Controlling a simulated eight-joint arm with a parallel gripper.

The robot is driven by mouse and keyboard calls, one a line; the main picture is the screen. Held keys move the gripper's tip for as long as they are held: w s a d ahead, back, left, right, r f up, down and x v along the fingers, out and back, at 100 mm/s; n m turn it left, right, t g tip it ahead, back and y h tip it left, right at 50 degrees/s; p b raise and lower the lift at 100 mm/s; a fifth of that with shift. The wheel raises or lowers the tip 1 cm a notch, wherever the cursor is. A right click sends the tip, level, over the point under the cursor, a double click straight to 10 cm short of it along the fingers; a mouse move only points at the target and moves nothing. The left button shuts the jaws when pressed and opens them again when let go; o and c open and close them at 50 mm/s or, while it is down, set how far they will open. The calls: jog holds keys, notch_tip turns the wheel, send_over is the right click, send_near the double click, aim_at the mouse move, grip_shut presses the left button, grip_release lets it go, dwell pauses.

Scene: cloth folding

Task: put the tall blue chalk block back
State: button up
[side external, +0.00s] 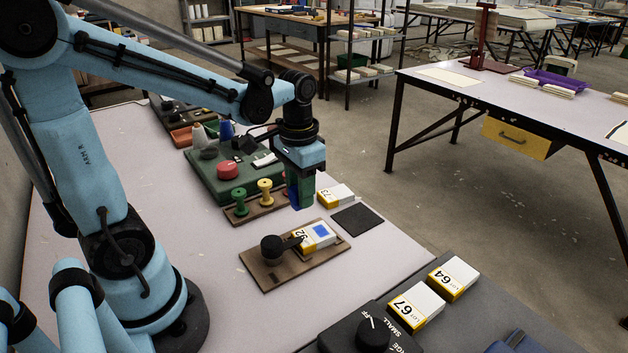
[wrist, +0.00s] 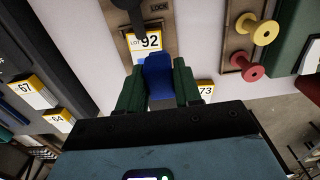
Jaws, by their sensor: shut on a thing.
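My gripper (side external: 301,200) hangs pointing down above the table, behind the wooden board with the LOT 92 box. In the wrist view its green fingers (wrist: 158,88) are shut on the tall blue chalk block (wrist: 158,70), one finger on each side. The block's lower end is clear of the fingers in that view. In the side view the block is mostly hidden by the fingers. The LOT 92 box (side external: 306,240) lies on the wooden board under a dark knobbed arm and has a blue square on its top. It also shows in the wrist view (wrist: 145,42).
A box marked 73 (side external: 336,195) and a dark square pad (side external: 357,218) lie right of the gripper. A spool rack (side external: 242,214) and green base (side external: 205,180) stand to its left. Boxes 64 (side external: 453,278) and 67 (side external: 415,306) lie in front. Pale tabletop (side external: 200,262) is free.

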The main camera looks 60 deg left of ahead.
jog(key=a+f, duration=0.1)
jog(key=a, duration=0.1)
jog(key=a+f, duration=0.2)
jog(key=a, duration=0.1)
jog(key=w+a+f, duration=0.1)
jog(key=a, duration=0.1)
jog(key=shift+w+a+f, duration=0.1)
jog(key=shift+a+f, duration=0.05)
jog(key=shift+f, duration=2.1)
jog(key=shift+f, duration=0.15)
jog(key=o, duration=1)
notch_tip(320, 180, up, 12)
jog(key=s+d+t, duration=0.2)
jog(key=d+t, duration=0.5)
jog(key=d, duration=0.5)
jog(key=shift+s+d+r, duration=0.25)
jog(key=shift+s+r, duration=0.05)
jog(key=shift+s, duration=0.1)
